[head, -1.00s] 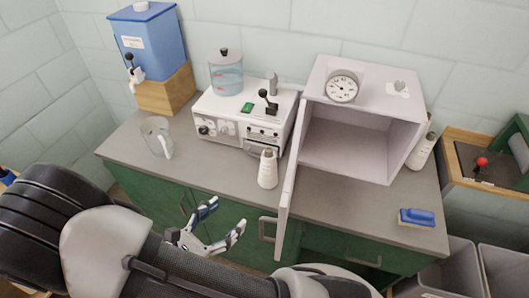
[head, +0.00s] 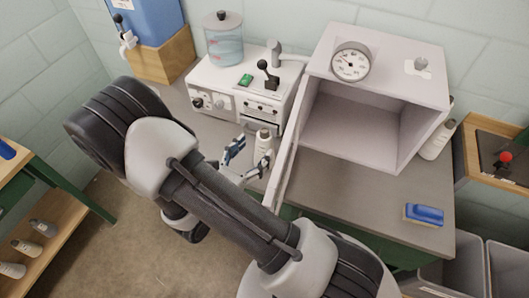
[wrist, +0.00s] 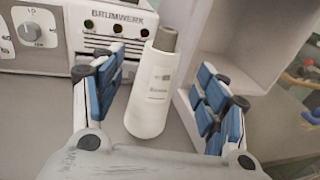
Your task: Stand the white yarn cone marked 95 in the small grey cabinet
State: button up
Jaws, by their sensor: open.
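A white, tapered, bottle-shaped piece with a grey top (head: 264,146) stands upright on the counter beside the white machine. It also shows in the wrist view (wrist: 150,95), with small print on its side; I cannot read a 95 on it. My gripper (head: 243,160) is open and close to it. In the wrist view my gripper (wrist: 160,75) has one finger on each side of the piece, with gaps visible. The small grey cabinet (head: 395,58) stands open on the counter to the right. Its inside looks empty, and its door (head: 285,155) swings out toward me.
The machine (head: 225,88) stands just behind the piece. The open door lies close to the gripper's right. A blue brush (head: 424,214) lies on the counter at right, and another white bottle (head: 438,138) stands beside the cabinet. The counter before the cabinet is mostly clear.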

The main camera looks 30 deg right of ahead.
aim_at(260, 144)
jog(key=shift+b+x, duration=0.85)
jog(key=shift+x, duration=2.15)
jog(key=shift+c, duration=0.3)
grip_shut()
